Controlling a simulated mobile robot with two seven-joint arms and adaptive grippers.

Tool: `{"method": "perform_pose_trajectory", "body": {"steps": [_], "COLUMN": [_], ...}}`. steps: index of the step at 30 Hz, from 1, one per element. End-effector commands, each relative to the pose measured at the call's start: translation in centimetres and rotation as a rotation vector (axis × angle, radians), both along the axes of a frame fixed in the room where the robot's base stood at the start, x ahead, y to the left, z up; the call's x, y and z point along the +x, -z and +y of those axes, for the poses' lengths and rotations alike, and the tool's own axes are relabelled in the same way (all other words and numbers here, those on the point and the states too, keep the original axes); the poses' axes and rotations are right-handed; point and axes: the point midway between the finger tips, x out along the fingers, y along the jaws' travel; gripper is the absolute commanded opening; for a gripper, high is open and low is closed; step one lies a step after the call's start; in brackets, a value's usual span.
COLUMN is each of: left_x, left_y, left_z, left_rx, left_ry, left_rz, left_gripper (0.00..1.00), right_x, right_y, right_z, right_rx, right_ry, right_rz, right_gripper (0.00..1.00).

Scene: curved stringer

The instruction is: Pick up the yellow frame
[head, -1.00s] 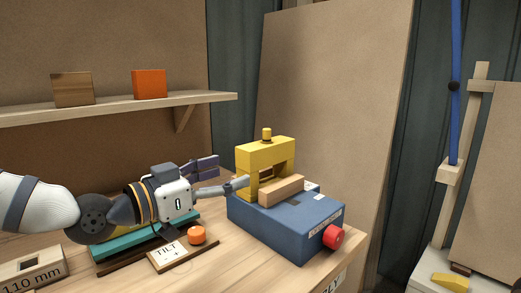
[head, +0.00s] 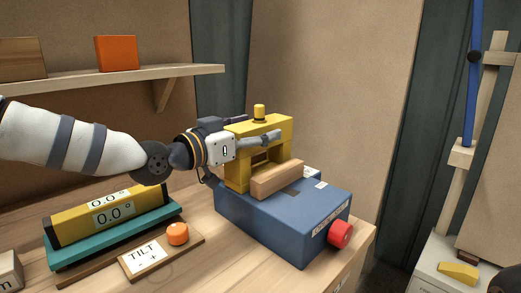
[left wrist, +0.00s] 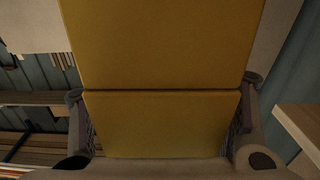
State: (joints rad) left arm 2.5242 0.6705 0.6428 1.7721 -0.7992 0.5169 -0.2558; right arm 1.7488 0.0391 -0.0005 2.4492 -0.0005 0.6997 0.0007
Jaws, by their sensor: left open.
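The yellow frame (head: 239,177) is an upright arch with a small knob on top. It stands on a blue box (head: 270,222), behind a wooden block (head: 277,179). My left gripper (head: 262,142) is at its upper part, with the near finger lying across the front face. In the left wrist view the frame (left wrist: 160,45) fills the middle, between the two fingers. The jaws are open, one finger on each side of it. Whether the fingers touch it I cannot tell. The far finger is mostly hidden in the head view. My right gripper is not seen.
A red knob (head: 340,234) sticks out of the blue box. A yellow level with a 0.0° display (head: 112,213) sits on a teal base left of it. An orange button (head: 177,233) is on the TILT board (head: 147,257). A shelf (head: 120,79) holds blocks above.

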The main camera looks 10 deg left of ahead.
Motion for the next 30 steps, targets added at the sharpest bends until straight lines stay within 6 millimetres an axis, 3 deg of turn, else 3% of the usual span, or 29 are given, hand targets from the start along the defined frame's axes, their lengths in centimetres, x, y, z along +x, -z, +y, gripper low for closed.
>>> {"method": "perform_pose_trajectory", "body": {"steps": [6,12,15,25,30], "left_x": [0.1,0.0,0.0,0.0,0.0], "left_y": [-0.2,-0.2,-0.2,-0.5,-2.9], "left_z": [0.0,0.0,0.0,0.0,0.0], "left_rx": [-0.001,0.0,0.0,-0.001,-0.001], "left_ry": [-0.001,0.0,0.0,-0.001,0.0], "left_rz": [-0.003,-0.002,-0.002,-0.005,-0.012], "left_gripper": [0.68,0.22,0.05,0.04,0.04], "right_x": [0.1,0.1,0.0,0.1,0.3], "right_y": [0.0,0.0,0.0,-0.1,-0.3], "right_z": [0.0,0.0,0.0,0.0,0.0], "right_rx": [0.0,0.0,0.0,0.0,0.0], "right_ry": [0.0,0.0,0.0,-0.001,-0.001], "right_rz": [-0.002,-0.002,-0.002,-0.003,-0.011], "right_gripper": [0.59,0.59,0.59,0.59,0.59]}}
